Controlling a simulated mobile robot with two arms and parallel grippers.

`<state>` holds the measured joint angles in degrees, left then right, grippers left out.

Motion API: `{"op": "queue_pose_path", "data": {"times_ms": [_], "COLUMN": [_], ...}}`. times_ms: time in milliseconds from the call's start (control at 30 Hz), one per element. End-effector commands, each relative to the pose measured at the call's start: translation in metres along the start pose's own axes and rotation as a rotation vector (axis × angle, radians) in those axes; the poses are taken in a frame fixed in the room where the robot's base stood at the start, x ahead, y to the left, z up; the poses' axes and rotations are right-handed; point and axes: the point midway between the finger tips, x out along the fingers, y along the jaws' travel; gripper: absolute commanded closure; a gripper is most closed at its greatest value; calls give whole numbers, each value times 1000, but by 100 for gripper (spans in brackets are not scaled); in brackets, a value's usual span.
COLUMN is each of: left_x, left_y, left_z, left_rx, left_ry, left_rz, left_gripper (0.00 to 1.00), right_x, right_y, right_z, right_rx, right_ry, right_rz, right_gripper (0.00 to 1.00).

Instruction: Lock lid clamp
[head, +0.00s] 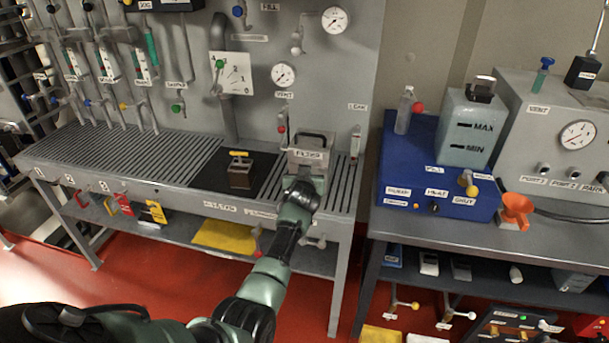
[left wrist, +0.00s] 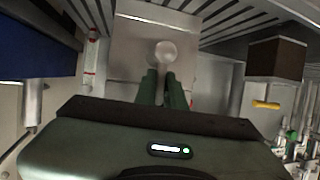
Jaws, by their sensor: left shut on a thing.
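The grey metal box labelled FILTER (head: 309,158), with a dark handle on top, stands on the slatted bench at the foot of the panel. My left gripper (head: 302,182) is at its front. In the left wrist view the gripper's green fingers (left wrist: 164,84) are closed together on a pale round-ended knob (left wrist: 165,52), which looks like the clamp handle. The knob stands out from the box face (left wrist: 135,62). The fingers hide the knob's stem, and the arm hides the clamp in the head view. I cannot tell whether the clamp is locked. My right gripper is not in view.
A brown block with a yellow handle (head: 240,172) stands on a black mat left of the box; it also shows in the left wrist view (left wrist: 277,60). A blue unit (head: 405,160) and an orange funnel (head: 515,210) are on the right bench. A gap separates the benches.

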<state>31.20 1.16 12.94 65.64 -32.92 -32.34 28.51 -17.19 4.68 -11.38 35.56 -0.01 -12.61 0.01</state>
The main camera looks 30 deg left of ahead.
Motion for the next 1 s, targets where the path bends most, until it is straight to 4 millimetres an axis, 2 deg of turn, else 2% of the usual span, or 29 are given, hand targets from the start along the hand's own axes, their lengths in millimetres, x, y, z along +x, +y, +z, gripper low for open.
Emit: {"op": "queue_pose_path", "data": {"times_ms": [67,100,167,567,667,1000], "left_x": [0,0,0,-4,-13,-61], "left_y": [1,1,1,0,0,2], "left_z": [3,3,3,1,2,3], "left_rx": [5,5,4,1,1,2], "left_ry": [-5,-5,-5,-1,0,-2], "left_rz": [0,0,0,0,0,3], "left_gripper": [100,82,69,69,69,69], "right_x": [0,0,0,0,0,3], "right_y": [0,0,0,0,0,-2], "right_z": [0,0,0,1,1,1], "right_rx": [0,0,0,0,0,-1], "right_ry": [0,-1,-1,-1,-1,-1], "right_rz": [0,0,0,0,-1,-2], "right_gripper": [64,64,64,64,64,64]}}
